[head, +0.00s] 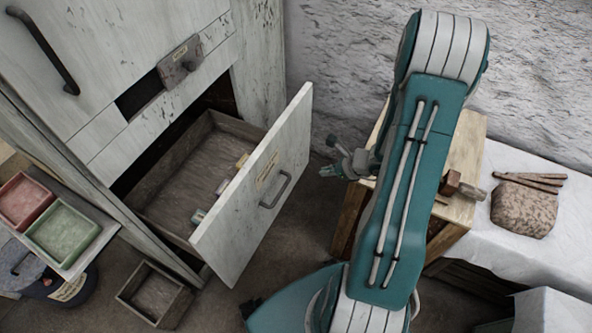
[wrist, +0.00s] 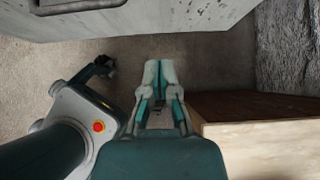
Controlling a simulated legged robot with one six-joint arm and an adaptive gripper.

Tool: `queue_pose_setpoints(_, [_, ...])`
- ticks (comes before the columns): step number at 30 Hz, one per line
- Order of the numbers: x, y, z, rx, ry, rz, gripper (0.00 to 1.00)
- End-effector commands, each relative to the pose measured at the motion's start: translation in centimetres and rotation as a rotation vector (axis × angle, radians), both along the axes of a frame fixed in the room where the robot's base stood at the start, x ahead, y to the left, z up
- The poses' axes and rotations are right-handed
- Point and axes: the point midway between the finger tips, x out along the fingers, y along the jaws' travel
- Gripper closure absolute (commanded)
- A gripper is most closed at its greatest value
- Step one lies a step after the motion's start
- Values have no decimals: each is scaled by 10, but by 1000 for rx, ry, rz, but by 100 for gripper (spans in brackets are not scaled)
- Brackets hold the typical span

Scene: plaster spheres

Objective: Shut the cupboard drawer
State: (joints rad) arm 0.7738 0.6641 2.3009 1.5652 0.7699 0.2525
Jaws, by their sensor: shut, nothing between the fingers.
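The cupboard (head: 90,90) is worn white wood and stands at the left in the head view. Its lower drawer (head: 250,190) is pulled well out, with a dark curved handle (head: 277,190) on its front. A few small items lie inside it. My gripper (head: 326,170) is to the right of the drawer front, apart from it, beside the wooden box. In the wrist view my gripper (wrist: 161,64) is shut and empty, pointing toward the pale drawer front (wrist: 180,17) at the top, with the handle (wrist: 82,5) at the upper left.
A wooden box (head: 465,160) stands close on the gripper's right, next to a white-draped table (head: 540,230). Red and green trays (head: 62,232) sit at the left. A small open crate (head: 152,294) lies on the floor below the drawer. Bare floor lies between drawer front and box.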

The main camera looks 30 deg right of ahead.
Motion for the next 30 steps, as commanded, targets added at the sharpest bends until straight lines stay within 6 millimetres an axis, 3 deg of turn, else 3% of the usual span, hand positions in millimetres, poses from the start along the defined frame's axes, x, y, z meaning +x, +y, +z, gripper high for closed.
queue_pose_setpoints(15, [53, 39, -67, 1, 2, 9, 100])
queue_pose_setpoints(22, [79, 58, -65, -2, -1, 9, 100])
queue_pose_setpoints(30, [85, 61, -65, -1, -2, 6, 100])
